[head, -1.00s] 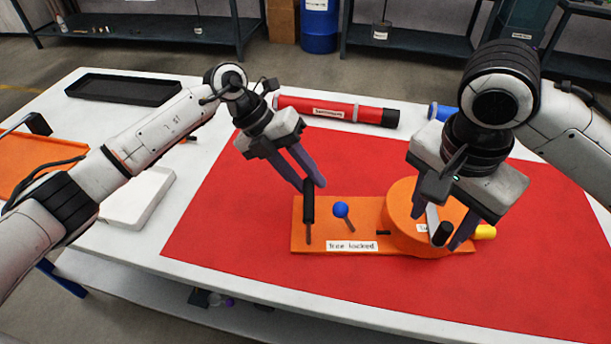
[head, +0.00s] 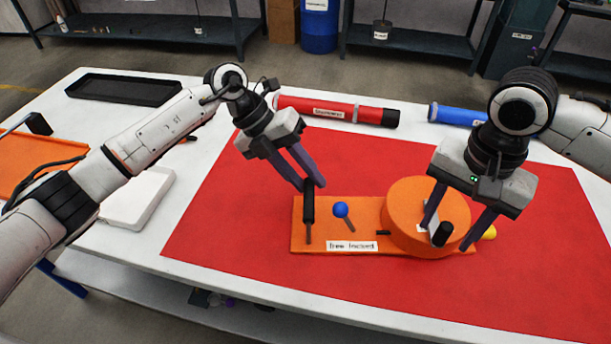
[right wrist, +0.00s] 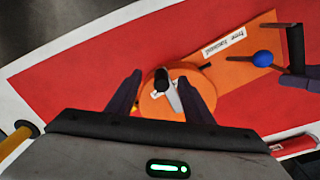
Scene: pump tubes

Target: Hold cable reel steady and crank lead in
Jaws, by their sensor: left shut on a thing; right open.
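The orange cable reel (head: 405,205) sits on an orange base (head: 372,212) on the red mat. A black crank knob (head: 441,234) stands on a grey crank arm on top of the reel. My left gripper (head: 314,186) is shut on the top of a black upright handle (head: 308,212) at the base's left end. My right gripper (head: 445,238) is open over the reel, with its fingers on either side of the knob. In the right wrist view, the knob (right wrist: 161,76) shows between the two open fingers (right wrist: 160,76); contact cannot be told.
A blue ball-topped lever (head: 341,210) stands on the base beside the handle. A yellow piece (head: 489,232) shows right of the reel. A red tube (head: 335,109) and blue tube (head: 455,115) lie behind. A black tray (head: 122,88) is at back left. The front mat is clear.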

